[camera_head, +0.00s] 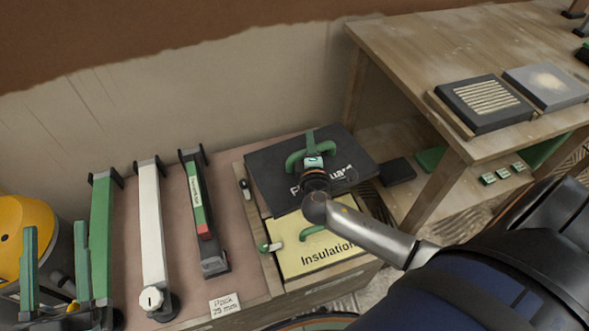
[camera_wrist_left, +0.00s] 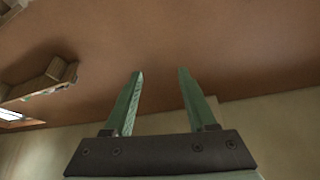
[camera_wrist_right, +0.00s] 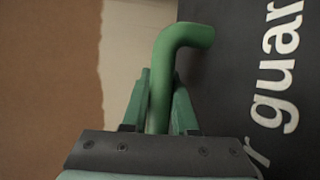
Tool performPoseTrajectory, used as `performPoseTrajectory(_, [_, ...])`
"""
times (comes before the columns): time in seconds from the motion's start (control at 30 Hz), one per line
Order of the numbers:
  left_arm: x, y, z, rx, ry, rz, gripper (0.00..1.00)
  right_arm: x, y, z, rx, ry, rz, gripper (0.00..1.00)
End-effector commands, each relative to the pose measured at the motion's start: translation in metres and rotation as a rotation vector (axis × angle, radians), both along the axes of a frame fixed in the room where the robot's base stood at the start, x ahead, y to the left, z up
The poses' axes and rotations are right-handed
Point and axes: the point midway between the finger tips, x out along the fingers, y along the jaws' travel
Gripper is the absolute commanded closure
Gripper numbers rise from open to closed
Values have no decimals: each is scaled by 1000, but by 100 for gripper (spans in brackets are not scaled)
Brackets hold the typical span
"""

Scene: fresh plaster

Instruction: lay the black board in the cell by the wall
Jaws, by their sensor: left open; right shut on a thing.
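The black board (camera_head: 270,178) with white lettering ending in "guard" is over the wall-side end of the cell box. A green handle (camera_wrist_right: 178,50) stands on it. My right gripper (camera_head: 313,160) is shut on this handle, as the right wrist view also shows. The board hides the cell by the wall, and I cannot tell whether it rests or hovers. A yellow "Insulation" board (camera_head: 300,238) lies in the near cell, partly overlapped in the picture by the black board. My left gripper (camera_head: 55,265) is open and empty at the far left.
A card (camera_head: 225,305) lies at the front. A wooden bench (camera_head: 400,60) with sample boards is at right. The plaster wall (camera_head: 170,100) runs close behind.

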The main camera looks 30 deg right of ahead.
Motion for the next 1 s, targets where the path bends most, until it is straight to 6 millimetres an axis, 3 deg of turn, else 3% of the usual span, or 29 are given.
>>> performPoseTrajectory(0.03, [-8, -3, -3, 1, -78, -16, 43, 2, -8, -35, -5, -2, -27, 100])
performPoseTrajectory(0.2, [-37, -9, 25, 2, -288, -59, 43, 3, -29, -89, -11, -8, -89, 100])
performPoseTrajectory(0.47, [-58, -13, 38, 1, -410, -88, 43, 9, -41, -119, -13, -15, -122, 100])
performPoseTrajectory(0.9, [-57, -17, -14, -51, -372, -132, 43, 98, -43, -161, -13, -15, -122, 100])
performPoseTrajectory(1.0, [-56, -18, -34, -68, -355, -148, 43, 110, -44, -182, -15, -12, -123, 100])
